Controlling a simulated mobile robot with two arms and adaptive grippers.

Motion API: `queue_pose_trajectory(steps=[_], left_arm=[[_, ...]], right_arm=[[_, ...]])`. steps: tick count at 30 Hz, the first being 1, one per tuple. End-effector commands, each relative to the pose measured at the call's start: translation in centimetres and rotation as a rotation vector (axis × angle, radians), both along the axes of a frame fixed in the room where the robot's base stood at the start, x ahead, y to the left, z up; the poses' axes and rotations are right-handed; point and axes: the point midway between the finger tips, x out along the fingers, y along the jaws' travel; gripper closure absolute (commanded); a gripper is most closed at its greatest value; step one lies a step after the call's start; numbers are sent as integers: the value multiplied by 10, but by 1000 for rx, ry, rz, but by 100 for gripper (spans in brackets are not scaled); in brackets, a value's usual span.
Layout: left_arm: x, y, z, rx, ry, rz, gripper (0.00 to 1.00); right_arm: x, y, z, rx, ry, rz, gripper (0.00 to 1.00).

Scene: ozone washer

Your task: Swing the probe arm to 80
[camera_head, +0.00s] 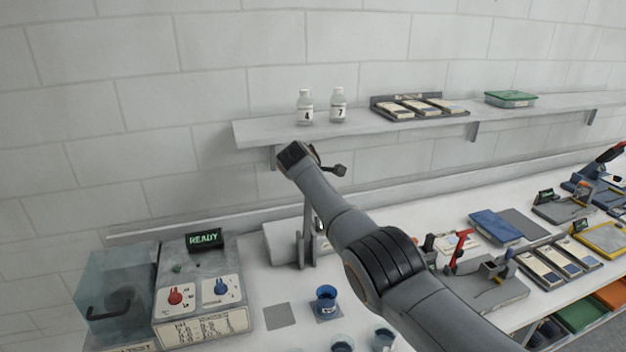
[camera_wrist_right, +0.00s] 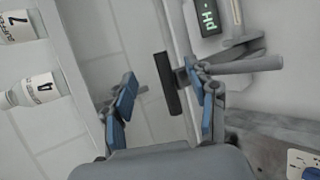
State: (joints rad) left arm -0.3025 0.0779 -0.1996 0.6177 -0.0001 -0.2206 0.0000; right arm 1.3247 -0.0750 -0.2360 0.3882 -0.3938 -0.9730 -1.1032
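The probe arm shows in the wrist view as a grey rod (camera_wrist_right: 245,66) on a clamp, with a dark bar (camera_wrist_right: 170,83) at its left end. A lit pH display (camera_wrist_right: 207,15) is above it. My right gripper (camera_wrist_right: 162,76) is open; the dark bar stands between its blue-padded fingers, nearer the right finger. I cannot tell whether they touch. In the head view the grey post (camera_head: 307,230) stands behind my right arm, which hides part of the stand. No angle scale can be read. My left gripper is not in view.
A wall shelf (camera_head: 255,130) with bottles marked 4 (camera_head: 305,108) and 7 (camera_head: 338,105) is close behind my right wrist. A washer panel reading READY (camera_head: 205,239) is at the left. A blue cup (camera_head: 326,301) and other small cups stand on the bench below.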

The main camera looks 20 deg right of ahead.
Motion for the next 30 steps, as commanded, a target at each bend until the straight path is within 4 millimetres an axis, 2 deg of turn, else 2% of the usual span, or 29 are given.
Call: queue_pose_trajectory(steps=[17, 23, 30], left_arm=[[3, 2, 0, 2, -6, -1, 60], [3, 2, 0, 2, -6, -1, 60], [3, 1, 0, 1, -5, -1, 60]], right_arm=[[-1, 3, -2, 2, -4, 8, 63], [-10, 8, 7, 1, -9, 8, 63], [-29, 16, 22, 1, -9, 8, 63]])
